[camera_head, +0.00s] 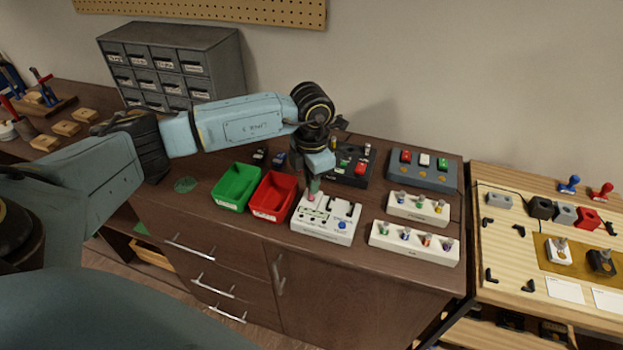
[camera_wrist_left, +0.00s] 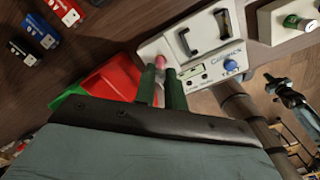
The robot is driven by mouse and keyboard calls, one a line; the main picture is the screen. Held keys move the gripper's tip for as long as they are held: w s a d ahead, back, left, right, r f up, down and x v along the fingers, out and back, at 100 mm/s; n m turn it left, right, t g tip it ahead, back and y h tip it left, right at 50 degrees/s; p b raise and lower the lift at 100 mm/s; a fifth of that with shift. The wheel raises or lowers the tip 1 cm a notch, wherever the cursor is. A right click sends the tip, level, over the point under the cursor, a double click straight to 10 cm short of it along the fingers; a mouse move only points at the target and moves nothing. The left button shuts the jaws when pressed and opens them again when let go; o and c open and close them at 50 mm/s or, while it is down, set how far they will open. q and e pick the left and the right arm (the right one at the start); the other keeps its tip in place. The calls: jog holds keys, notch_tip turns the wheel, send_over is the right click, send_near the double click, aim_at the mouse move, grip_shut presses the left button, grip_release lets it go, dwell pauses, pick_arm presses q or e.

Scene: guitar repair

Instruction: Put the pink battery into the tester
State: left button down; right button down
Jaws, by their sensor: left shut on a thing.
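The white tester (camera_head: 314,232) lies on the brown cabinet top, with black-edged slots and a blue TEST button. It also shows in the left wrist view (camera_wrist_left: 203,31). My left gripper (camera_head: 313,186) points down over the tester's back left part. Its dark green fingers (camera_wrist_left: 163,88) are shut on the pink battery (camera_wrist_left: 160,62), whose pink end shows past the fingertips. In the head view the pink battery (camera_head: 311,197) is a small spot just below the fingers. I cannot tell whether it touches the tester. My right gripper is not in view.
A red bin (camera_head: 270,213) and a green bin (camera_head: 229,205) stand left of the tester. White battery racks (camera_head: 413,253) stand to its right. Behind are a black tray (camera_head: 347,180) and a grey button box (camera_head: 424,184). A wooden workbench (camera_head: 515,288) is at the right.

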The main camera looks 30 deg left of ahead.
pick_arm(q)
jog(key=shift+f+b, duration=0.55)
jog(key=shift+f, duration=0.25)
jog(key=c, duration=1)
grip_release()
jog(key=shift+r, duration=0.15)
jog(key=shift+r+p, duration=2.45)
jog(key=shift+r, duration=1)
jog(key=shift+f, duration=0.1)
